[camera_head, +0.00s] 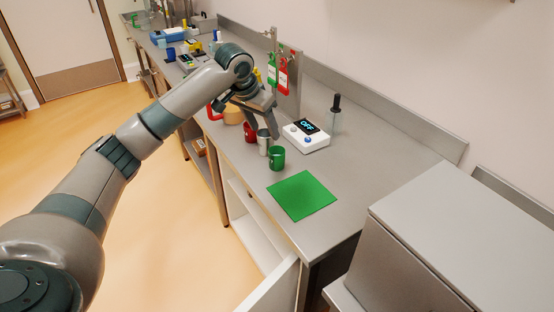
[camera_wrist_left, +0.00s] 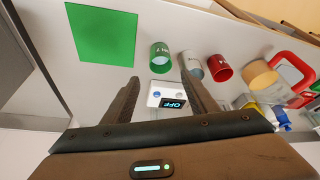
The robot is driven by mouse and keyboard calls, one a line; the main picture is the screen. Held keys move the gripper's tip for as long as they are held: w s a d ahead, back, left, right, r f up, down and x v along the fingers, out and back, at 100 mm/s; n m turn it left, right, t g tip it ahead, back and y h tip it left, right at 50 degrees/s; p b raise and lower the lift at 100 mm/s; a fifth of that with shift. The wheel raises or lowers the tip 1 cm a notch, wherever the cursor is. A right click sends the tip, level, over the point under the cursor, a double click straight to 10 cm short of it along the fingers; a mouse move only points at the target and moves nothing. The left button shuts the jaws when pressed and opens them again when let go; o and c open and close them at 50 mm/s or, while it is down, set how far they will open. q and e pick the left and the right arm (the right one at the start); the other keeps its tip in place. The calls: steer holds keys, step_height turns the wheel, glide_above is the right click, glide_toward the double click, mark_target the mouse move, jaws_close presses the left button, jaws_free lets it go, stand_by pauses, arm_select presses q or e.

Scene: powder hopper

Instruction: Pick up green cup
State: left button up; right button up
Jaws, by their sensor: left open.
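The green cup (camera_head: 277,159) stands upright on the steel counter, between the green mat and a whitish cup. In the left wrist view the green cup (camera_wrist_left: 160,58) shows beyond my fingertips, between their lines, with lettering on its side. My left gripper (camera_head: 264,131) is open and empty above and behind the cups, apart from the green cup. Its two fingers (camera_wrist_left: 160,78) are spread in the left wrist view. The green mat (camera_head: 302,195) lies flat near the counter's front end. My right gripper is not in view.
A whitish cup (camera_head: 264,145), a red cup (camera_head: 250,133) and a tan container (camera_head: 233,115) stand in line beyond the green cup. A white device (camera_head: 306,136) reading OFF and a dark-topped bottle (camera_head: 335,115) stand to the right. The counter around the mat is clear.

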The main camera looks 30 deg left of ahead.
arm_select(q)
steer(key=p, duration=0.3)
glide_toward(277, 152)
step_height(277, 152, down, 2)
steer(key=s+d, duration=0.1)
steer(key=shift+s+d+f, duration=0.15)
steer(key=shift+d+f, duration=0.05)
steer(key=shift+f, duration=0.25)
steer(key=shift+w+d+f+p, duration=0.15)
steer(key=shift+w+f+p, duration=0.45)
steer(key=shift+p, duration=0.2)
steer(key=shift+p+x, duration=0.5)
steer(key=shift+x, duration=1.35)
steer(key=shift+w, duration=0.1)
